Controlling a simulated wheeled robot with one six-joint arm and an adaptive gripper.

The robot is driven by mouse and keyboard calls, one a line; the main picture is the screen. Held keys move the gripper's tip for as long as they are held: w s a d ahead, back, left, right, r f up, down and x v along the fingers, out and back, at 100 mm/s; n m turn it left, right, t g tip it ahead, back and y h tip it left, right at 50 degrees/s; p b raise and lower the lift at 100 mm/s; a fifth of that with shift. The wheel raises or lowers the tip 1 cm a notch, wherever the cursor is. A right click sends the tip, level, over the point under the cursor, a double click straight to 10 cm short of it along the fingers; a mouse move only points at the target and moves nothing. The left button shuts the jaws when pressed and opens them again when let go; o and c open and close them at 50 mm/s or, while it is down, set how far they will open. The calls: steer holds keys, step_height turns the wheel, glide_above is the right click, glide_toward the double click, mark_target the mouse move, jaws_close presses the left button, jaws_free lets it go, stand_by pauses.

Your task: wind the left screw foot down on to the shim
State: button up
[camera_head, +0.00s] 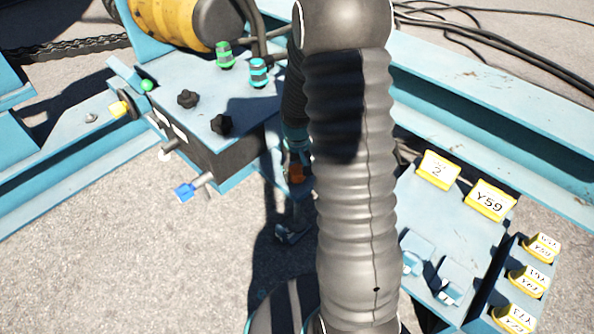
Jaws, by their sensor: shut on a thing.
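My grey sleeved arm crosses the middle of the head view and hides much of the work. My gripper (298,160) shows only in part, in shadow just left of the sleeve, pointing down. It is shut on what seems to be the top of the left screw foot, where an orange part (296,173) shows. Below it a dark stem runs down to a small foot plate (292,234) near the ground, beside the blue frame. I cannot make out the shim, or whether the foot touches anything.
A blue box (215,105) with black knobs and coloured fittings stands to the left, with a blue-tipped handle (185,192) sticking out. A yellow cylinder (180,20) lies behind it. Blue panels with yellow tags (437,168) stand at right. Bare ground (130,260) lies at front left.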

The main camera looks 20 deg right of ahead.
mark_target(297, 169)
steer(key=shift+m, duration=2)
steer(key=o, duration=1.1)
step_height(297, 169, up, 12)
